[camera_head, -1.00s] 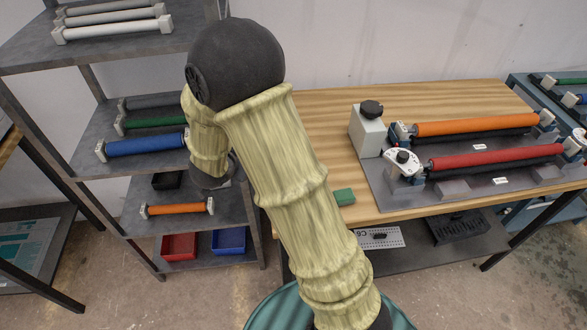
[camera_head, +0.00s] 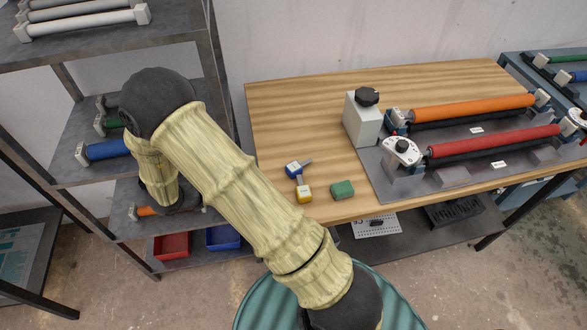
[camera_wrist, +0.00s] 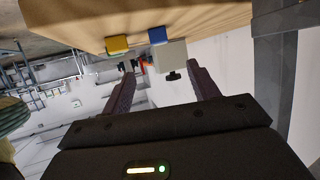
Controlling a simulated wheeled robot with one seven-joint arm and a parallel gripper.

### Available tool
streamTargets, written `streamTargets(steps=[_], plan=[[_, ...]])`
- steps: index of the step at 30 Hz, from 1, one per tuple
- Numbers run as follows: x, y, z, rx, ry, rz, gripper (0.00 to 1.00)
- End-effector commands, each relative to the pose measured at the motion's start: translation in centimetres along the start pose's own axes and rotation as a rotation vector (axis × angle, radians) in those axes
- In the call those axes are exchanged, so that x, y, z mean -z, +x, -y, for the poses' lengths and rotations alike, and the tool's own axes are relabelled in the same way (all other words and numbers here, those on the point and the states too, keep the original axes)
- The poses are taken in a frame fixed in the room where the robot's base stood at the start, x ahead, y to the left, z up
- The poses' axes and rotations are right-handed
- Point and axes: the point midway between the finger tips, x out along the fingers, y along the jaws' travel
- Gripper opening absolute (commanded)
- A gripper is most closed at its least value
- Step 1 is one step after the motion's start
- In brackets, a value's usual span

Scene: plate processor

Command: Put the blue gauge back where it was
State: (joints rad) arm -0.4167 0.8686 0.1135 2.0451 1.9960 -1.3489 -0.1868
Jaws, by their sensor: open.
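The blue gauge (camera_head: 293,169) lies on the wooden table near its left front edge, a dark stem pointing right. A yellow gauge (camera_head: 304,194) lies just in front of it, and a green block (camera_head: 342,189) is to the right. In the wrist view the picture is tilted far over; the blue gauge (camera_wrist: 157,35) and yellow gauge (camera_wrist: 118,44) show at the table's edge, beyond my fingertips. My gripper (camera_wrist: 162,67) is open with nothing between its fingers. In the head view my arm hides the gripper, by the shelf left of the table.
A grey box with a black knob (camera_head: 362,119) stands beside the plate processor with its orange roller (camera_head: 474,108) and red roller (camera_head: 495,141). Shelves at left hold rollers, a red bin (camera_head: 172,246) and a blue bin (camera_head: 222,237). The table's left back is clear.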

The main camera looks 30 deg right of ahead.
Motion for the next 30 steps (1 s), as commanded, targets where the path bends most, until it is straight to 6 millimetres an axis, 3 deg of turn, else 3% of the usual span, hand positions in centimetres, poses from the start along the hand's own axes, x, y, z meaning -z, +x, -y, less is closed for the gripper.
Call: streamTargets(steps=[18,22,30], plan=[[0.1,10.4,-0.1,-0.004,-0.003,-0.001,0.60],[0.1,11.5,-0.1,-0.001,-0.001,0.001,0.60],[0.0,11.6,0.0,0.001,-0.001,0.001,0.60]])
